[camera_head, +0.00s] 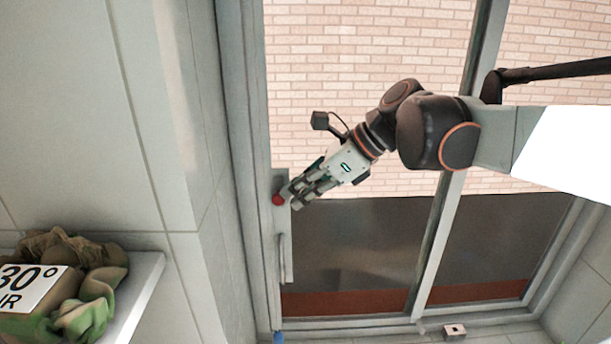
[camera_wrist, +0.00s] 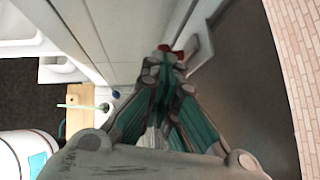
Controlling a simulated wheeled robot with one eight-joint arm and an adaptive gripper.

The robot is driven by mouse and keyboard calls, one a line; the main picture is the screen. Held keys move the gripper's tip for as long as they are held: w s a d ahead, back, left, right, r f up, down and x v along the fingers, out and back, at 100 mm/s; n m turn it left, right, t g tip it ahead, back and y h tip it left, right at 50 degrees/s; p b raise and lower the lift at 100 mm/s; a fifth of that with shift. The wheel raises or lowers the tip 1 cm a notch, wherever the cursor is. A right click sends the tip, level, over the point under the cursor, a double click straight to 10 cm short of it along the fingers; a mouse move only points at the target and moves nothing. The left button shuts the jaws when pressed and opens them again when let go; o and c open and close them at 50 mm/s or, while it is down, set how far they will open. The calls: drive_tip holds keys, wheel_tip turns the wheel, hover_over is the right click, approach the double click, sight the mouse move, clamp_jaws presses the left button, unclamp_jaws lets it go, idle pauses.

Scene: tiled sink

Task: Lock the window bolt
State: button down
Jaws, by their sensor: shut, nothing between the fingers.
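The window bolt shows as a red knob (camera_head: 278,199) on the left frame of the window, above a long pale handle (camera_head: 284,258). My gripper (camera_head: 292,200) is at the knob's right side, its fingertips close to it or touching it; I cannot tell which. In the wrist view the red knob (camera_wrist: 177,54) shows just beyond the fingertips (camera_wrist: 172,62), partly hidden by them. The fingers are shut with nothing between them. Whether the bolt is locked cannot be told from these views.
A white ledge (camera_head: 143,290) at the lower left holds green and brown cloth (camera_head: 88,305) and a sign (camera_head: 28,288). The tiled wall (camera_head: 212,250) stands close left of the window. A small box (camera_head: 454,331) and a blue object (camera_head: 279,337) lie on the sill.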

wheel_tip(320, 180, down, 4)
drive_tip(key=b, duration=0.2)
drive_tip(key=shift+b, duration=0.3)
drive_tip(key=shift+r, duration=0.1)
drive_tip(key=v, duration=1.3)
drive_tip(key=shift+d+r, duration=0.25)
drive_tip(key=shift+d, duration=0.05)
drive_tip(key=shift+d, duration=0.1)
